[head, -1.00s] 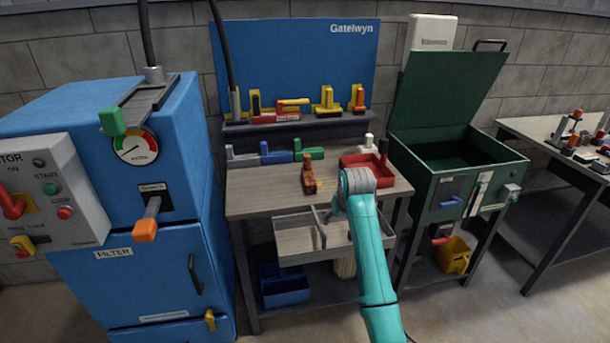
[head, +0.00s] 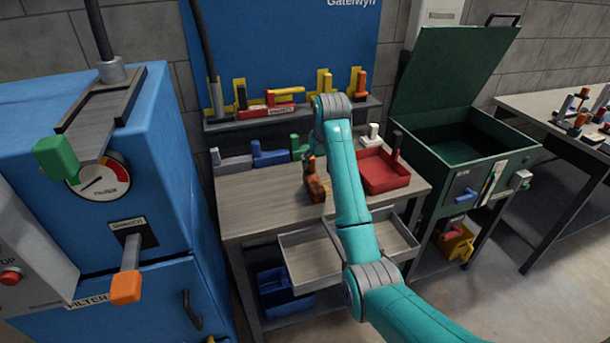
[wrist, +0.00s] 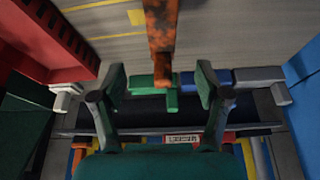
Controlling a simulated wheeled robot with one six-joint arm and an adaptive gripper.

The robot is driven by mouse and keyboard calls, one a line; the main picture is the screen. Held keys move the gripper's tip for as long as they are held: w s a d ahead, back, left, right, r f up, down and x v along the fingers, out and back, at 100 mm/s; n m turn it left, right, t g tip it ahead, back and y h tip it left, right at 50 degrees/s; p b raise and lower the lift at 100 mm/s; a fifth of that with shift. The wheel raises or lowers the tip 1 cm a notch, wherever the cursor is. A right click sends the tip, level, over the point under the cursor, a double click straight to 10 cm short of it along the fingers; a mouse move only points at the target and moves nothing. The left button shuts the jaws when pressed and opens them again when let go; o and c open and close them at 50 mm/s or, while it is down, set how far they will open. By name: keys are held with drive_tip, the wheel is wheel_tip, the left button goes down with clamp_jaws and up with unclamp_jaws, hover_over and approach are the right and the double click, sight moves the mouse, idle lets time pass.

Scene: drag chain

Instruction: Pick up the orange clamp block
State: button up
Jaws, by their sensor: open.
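The orange clamp block (head: 315,186), rusty and worn, stands on the wooden workbench (head: 255,205), left of my arm. In the wrist view the orange block (wrist: 160,32) is a mottled bar running down from the top edge, its lower end level with my fingertips. My gripper (wrist: 160,80) is open, with one finger on each side of the block's near end and a gap on both sides. I cannot tell how far above or below the fingers the block is. In the head view my gripper is mostly hidden by my arm.
A red tray (head: 383,172) sits right of my arm on the bench. Grey, blue (head: 269,153) and green blocks line the back edge, with a white one (head: 373,135) nearby. Behind is a shelf (head: 240,122) of coloured parts. An open green box (head: 465,150) stands right.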

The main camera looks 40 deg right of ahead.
sight(313, 178)
drive_tip(key=x, duration=1)
drive_tip(key=shift+w+a+f, duration=0.1)
drive_tip(key=shift+w+f, duration=0.15)
drive_tip(key=shift+f, duration=0.05)
clamp_jaws()
